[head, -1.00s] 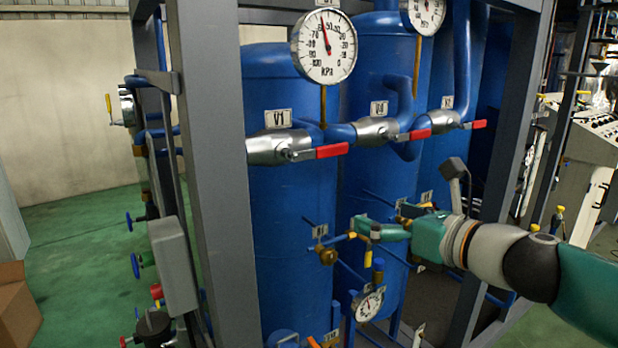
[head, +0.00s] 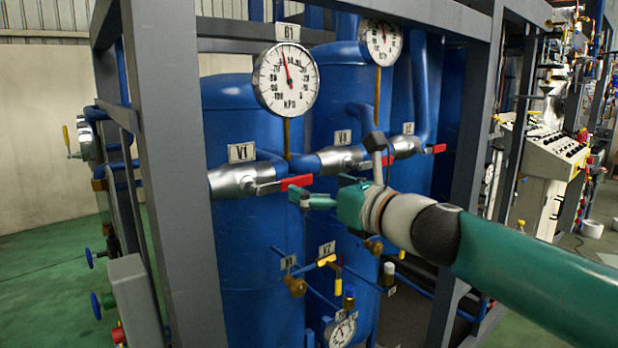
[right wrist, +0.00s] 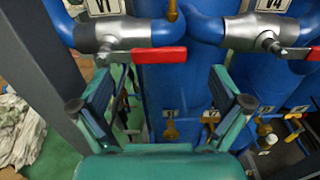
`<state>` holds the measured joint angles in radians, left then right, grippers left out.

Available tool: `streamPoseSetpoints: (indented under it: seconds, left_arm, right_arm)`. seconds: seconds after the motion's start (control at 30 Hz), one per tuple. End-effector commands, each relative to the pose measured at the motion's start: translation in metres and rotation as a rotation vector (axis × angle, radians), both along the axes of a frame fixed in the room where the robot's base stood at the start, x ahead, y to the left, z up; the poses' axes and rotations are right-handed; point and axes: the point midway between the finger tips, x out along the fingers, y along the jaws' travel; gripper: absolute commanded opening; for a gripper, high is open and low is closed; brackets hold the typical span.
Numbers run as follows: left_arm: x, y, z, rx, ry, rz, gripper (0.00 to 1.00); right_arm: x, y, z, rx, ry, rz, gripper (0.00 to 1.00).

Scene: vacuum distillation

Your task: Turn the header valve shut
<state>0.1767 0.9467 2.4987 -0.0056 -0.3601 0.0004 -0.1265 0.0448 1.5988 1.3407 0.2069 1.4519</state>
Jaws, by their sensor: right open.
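Three silver ball valves with red levers sit in a row on the blue header pipe. The nearest, V1 (head: 236,179), has its red lever (head: 296,182) pointing right along the pipe; the lever also shows in the right wrist view (right wrist: 158,55). The middle valve (head: 340,159) has its lever partly hidden behind my right arm. The far valve (head: 405,146) also has its red lever (head: 440,148) along the pipe. My right gripper (head: 305,200) is open and empty just below V1's lever. Its fingers (right wrist: 155,95) are spread in the wrist view. My left gripper is out of view.
A pressure gauge (head: 286,79) stands above the pipe. Blue tanks (head: 250,240) lie behind. Grey frame posts (head: 172,180) stand at left. Small brass valves (head: 296,287) and thin blue pipes lie below my right gripper.

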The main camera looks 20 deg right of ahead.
Motion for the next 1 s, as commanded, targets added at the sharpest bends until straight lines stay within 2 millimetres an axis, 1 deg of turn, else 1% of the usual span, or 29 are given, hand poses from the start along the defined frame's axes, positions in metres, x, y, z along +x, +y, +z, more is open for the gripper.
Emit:
streamPoseSetpoints:
  seconds: [0.03, 0.1, 0.2, 0.3, 0.43, 0.7, 0.87, 1.0]
  left_arm:
    - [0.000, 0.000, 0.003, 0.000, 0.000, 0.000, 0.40]
    - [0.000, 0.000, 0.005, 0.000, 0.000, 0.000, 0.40]
    - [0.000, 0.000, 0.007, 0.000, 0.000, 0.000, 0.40]
    - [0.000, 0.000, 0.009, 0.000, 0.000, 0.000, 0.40]
    - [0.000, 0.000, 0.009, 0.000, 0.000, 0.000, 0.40]
    - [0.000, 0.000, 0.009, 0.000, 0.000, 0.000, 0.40]
    - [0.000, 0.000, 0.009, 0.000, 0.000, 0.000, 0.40]
    - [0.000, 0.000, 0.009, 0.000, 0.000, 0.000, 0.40]
  right_arm:
    - [0.010, 0.004, 0.001, -0.001, 0.002, 0.002, 1.00]
    - [0.021, 0.009, 0.001, -0.001, 0.001, 0.002, 1.00]
    - [0.034, 0.013, 0.002, 0.000, 0.000, 0.001, 1.00]
    - [0.042, 0.016, 0.001, 0.000, -0.001, 0.001, 1.00]
    - [0.048, 0.018, 0.000, -0.001, 0.000, 0.001, 1.00]
    - [0.048, 0.018, 0.000, -0.001, -0.001, 0.001, 1.00]
    - [0.048, 0.018, 0.000, -0.001, -0.001, 0.001, 0.73]
    - [0.048, 0.017, 0.001, 0.000, -0.001, -0.001, 0.50]
